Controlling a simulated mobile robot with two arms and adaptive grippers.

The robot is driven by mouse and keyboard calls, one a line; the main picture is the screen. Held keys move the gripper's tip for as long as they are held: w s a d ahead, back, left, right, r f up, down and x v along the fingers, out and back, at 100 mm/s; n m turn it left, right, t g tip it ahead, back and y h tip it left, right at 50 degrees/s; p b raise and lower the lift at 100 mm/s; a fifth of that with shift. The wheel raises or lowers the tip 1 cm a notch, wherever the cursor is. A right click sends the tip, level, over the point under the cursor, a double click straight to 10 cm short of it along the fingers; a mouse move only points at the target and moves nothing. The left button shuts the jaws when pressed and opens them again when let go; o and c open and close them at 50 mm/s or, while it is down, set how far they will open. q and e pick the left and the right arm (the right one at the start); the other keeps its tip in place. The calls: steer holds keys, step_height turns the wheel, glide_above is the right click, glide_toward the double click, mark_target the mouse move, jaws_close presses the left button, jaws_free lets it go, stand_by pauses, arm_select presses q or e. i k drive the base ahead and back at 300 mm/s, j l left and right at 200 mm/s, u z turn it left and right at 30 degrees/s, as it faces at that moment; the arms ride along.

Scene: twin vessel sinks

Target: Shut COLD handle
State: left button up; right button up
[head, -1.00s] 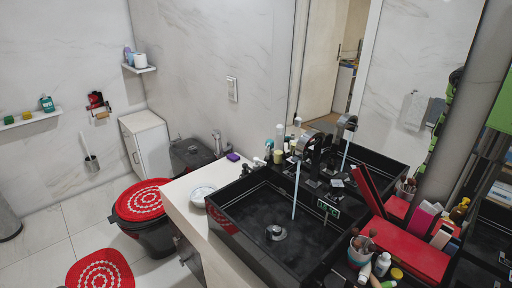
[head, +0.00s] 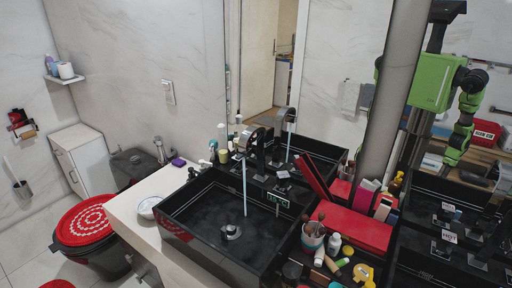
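A black square sink (head: 215,222) stands on the counter, with a curved faucet (head: 262,138) at its back. A thin stream of water (head: 244,188) runs from the faucet into the sink near the drain (head: 231,232). Small dark fittings with a pale tag (head: 283,174) sit beside the faucet base; I cannot read the tag or tell which is the COLD handle. A second black sink (head: 425,262) is partly in view at the right, with small tags, one of which seems to read HOT (head: 449,237). Neither of my grippers shows directly in the head view.
Between the sinks are a red box (head: 347,228), a brush cup (head: 312,238) and several bottles and tubes. A grey column (head: 393,90) rises behind them. The mirror (head: 330,60) reflects my green body. A toilet with a red cover (head: 92,219) stands at left.

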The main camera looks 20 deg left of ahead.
mark_target(283, 178)
steer(key=l+z, duration=0.8)
